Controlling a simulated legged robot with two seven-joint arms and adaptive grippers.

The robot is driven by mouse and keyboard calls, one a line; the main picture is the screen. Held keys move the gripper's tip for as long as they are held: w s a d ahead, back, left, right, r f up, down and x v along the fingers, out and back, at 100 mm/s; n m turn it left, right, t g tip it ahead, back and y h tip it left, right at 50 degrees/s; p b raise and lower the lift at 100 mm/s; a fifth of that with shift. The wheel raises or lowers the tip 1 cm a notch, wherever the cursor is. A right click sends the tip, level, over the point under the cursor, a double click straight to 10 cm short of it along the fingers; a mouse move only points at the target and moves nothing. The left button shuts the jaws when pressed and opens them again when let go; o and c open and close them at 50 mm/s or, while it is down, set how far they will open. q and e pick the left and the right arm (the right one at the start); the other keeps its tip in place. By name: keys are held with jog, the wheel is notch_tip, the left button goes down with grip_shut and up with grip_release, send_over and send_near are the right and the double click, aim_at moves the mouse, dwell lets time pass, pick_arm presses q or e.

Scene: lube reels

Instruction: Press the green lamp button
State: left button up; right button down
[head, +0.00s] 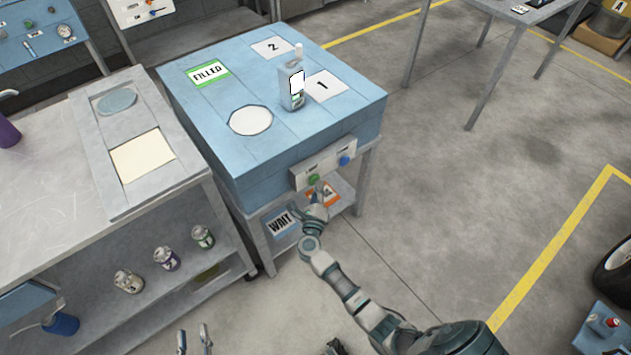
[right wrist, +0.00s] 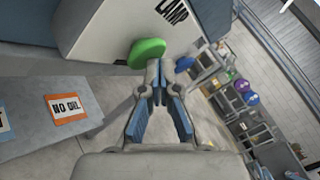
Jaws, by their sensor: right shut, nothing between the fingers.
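The green lamp button (head: 314,179) sits on the white panel on the front of the blue bench. In the right wrist view the green button (right wrist: 147,52) is large, under a label reading LAMP. My right gripper (head: 318,196) is just below and in front of it. Its fingertips (right wrist: 158,66) are closed together, empty, at the button's lower right edge. I cannot tell whether they touch it. My left gripper (head: 194,332) is at the bottom edge of the head view, its two fingers apart and empty, far from the button.
A blue button (head: 344,160) is right of the green one. A bottle (head: 292,86) stands on the blue bench (head: 215,125). Below the panel, a shelf carries a WAIT card (head: 281,222) and an orange NO OIL card (right wrist: 68,109). Open floor lies to the right.

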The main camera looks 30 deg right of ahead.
pick_arm(q)
jog(key=shift+s, duration=0.1)
pick_arm(e)
jog(key=shift+w, duration=0.15)
dwell(0.3)
pick_arm(q)
jog(key=shift+r, duration=0.4)
pick_arm(e)
jog(key=shift+s, duration=0.55)
pick_arm(q)
jog(key=shift+p, duration=0.3)
notch_tip(320, 180, up, 4)
jog(key=shift+f+t+p, duration=0.25)
jog(key=shift+t+p, duration=0.05)
jog(key=shift+p, duration=0.85)
pick_arm(e)
jog(key=s, duration=0.6)
jog(key=shift+d, duration=0.25)
